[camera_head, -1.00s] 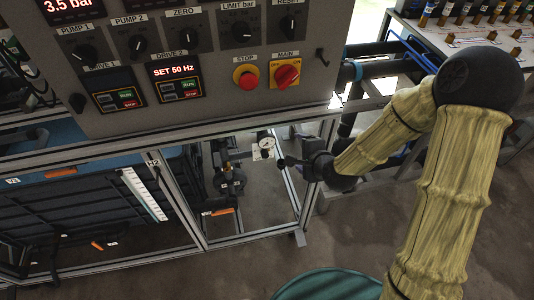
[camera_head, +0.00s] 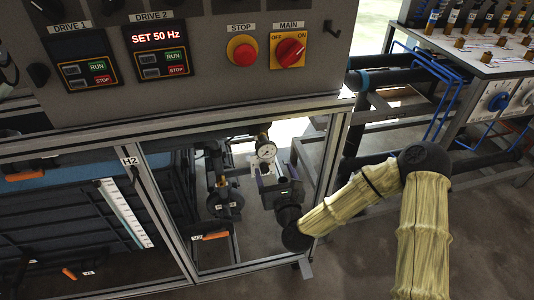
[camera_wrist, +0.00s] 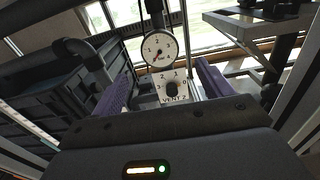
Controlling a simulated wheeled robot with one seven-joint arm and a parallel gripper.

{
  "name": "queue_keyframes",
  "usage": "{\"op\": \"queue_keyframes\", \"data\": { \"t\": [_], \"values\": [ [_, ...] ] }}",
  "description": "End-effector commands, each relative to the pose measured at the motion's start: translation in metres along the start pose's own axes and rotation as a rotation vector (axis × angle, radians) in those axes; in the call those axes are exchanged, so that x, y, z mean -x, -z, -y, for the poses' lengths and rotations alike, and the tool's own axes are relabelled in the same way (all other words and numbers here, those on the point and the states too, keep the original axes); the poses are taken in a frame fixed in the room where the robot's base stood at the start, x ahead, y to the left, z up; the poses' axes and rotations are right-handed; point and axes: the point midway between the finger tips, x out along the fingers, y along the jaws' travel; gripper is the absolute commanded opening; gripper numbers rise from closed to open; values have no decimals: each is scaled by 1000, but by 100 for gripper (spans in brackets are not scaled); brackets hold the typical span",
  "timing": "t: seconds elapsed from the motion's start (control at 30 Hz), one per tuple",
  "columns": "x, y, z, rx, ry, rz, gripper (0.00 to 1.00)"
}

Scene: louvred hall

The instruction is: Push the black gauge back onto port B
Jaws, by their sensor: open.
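A round gauge with a white dial and dark rim (camera_head: 266,151) stands inside the frame below the control panel. No label for port B is readable.
A white plate with a black knob marked VENT 2 (camera_wrist: 172,88) sits below the gauge, between the fingers in view. A frame post (camera_head: 325,180) stands close right of my gripper. A black valve body (camera_head: 224,202) is to its left. The panel (camera_head: 200,90) overhangs above.

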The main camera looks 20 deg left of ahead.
Motion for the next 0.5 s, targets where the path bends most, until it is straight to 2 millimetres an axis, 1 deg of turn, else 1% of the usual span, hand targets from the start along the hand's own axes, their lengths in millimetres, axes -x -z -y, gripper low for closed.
{"op": "queue_keyframes", "data": {
  "t": [0.17,0.27,0.37,0.5],
  "values": [
    [-2,0,0,3,-1,-1,78],
    [-6,0,0,4,-1,0,78],
    [-14,0,-1,5,-2,0,78],
    [-30,-1,0,5,0,1,78]
  ]
}}
